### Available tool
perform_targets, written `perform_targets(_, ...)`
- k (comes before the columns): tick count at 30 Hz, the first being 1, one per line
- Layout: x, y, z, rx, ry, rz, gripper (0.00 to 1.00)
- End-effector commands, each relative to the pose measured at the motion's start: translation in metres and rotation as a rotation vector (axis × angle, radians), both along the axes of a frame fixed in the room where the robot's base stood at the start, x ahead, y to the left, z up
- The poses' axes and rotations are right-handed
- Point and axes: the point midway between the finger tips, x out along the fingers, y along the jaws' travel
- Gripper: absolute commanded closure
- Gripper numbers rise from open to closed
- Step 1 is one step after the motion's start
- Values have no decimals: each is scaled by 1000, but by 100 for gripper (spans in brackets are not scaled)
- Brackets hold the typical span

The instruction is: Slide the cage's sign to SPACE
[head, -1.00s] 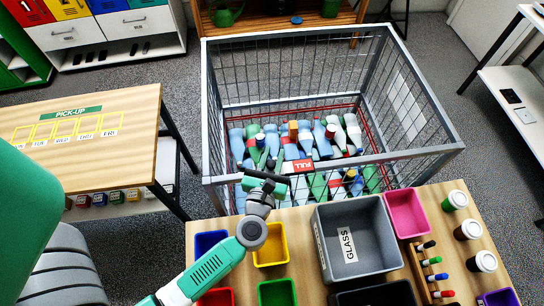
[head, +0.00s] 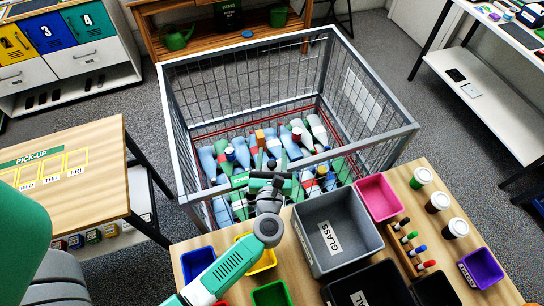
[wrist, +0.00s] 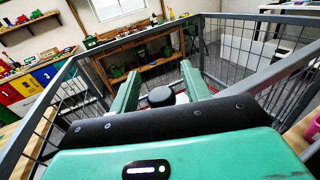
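The wire cage (head: 352,62) stands in front of me, with many bottles inside. Its front top rail runs behind my gripper (head: 268,178). The red FULL sign, readable on that rail a second ago, is not readable now; my gripper covers that stretch of rail. In the wrist view my gripper's two green fingers (wrist: 160,80) stand apart, pointing into the cage. A dark round piece lies between them, with a small red patch beside it; I cannot tell whether this red is the sign. Any contact with the sign is hidden.
A sorting table (head: 205,243) in front of the cage carries a grey GLASS bin (head: 310,252), a pink bin (head: 377,197), other coloured bins and several lidded cups. The PICK-UP table (head: 100,195) stands at the left. Grey floor is free right of the cage.

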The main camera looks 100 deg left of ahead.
Motion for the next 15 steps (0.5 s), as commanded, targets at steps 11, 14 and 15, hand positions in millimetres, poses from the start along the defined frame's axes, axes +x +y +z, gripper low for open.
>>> perform_targets(11, 6, -43, -1, -1, 1, -4, 53)
perform_targets(14, 9, -61, -1, -1, 1, -2, 53)
perform_targets(15, 9, -66, -1, 0, 1, -2, 53)
